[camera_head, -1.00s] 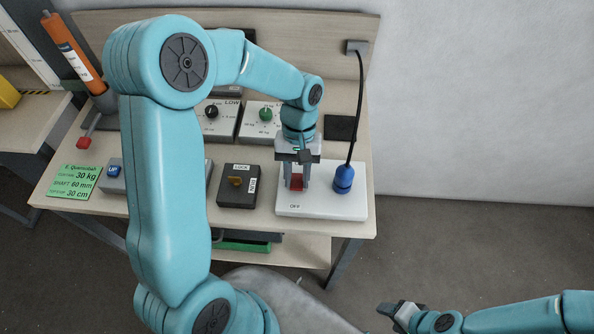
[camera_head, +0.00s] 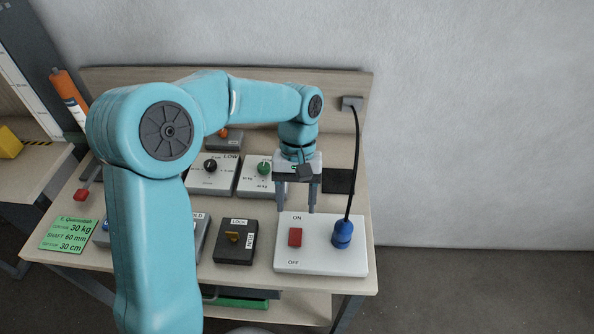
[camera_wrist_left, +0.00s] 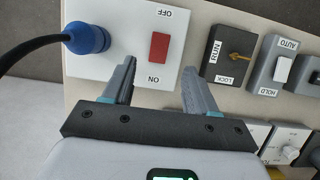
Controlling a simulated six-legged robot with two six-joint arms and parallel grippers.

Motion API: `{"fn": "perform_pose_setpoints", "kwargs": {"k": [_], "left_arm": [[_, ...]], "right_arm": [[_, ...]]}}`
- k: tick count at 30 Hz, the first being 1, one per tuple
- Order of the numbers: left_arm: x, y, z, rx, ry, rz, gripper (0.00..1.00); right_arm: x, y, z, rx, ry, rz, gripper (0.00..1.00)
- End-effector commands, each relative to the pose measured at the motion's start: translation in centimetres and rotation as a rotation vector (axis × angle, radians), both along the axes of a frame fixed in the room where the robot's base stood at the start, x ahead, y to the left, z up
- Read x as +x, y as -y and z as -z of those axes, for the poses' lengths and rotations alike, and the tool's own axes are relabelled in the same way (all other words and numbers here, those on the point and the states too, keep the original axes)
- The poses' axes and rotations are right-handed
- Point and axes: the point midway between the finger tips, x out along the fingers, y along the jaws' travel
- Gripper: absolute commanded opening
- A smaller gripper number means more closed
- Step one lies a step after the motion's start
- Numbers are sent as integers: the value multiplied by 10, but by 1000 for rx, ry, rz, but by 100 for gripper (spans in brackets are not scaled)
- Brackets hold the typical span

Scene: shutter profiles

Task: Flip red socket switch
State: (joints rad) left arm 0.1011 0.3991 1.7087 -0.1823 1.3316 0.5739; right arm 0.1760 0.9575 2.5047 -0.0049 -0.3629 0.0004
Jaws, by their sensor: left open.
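The red socket switch (camera_head: 295,237) sits on a white socket plate (camera_head: 320,262), between the ON label above it and the OFF label below it. A blue plug (camera_head: 342,234) with a black cable is in the plate, right of the switch. My left gripper (camera_head: 312,207) is open and empty, above the far edge of the plate, behind the switch in the head view. In the left wrist view the red switch (camera_wrist_left: 159,47) lies ahead of the spread fingers (camera_wrist_left: 160,72), near the ON label, and nothing is between them. My right gripper does not show.
A black LOCK/RUN box (camera_head: 236,242) stands left of the plate. Dial boxes (camera_head: 212,178) are behind it, and a green note (camera_head: 70,234) lies at the left. The black cable (camera_head: 354,160) rises to the back panel. The bench ends right of the plate.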

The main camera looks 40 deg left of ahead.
Motion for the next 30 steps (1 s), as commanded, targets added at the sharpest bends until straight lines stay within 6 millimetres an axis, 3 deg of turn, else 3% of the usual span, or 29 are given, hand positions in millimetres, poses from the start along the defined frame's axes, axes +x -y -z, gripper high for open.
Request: {"fn": "perform_pose_setpoints", "kwargs": {"k": [6, 12, 30], "left_arm": [[17, -9, -49, -1, 4, 0, 57], [24, -14, -71, -1, 1, 1, 57], [24, -15, -74, -1, -1, 1, 57]], "right_arm": [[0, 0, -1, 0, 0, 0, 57], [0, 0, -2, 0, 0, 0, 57], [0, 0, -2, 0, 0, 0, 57]]}}
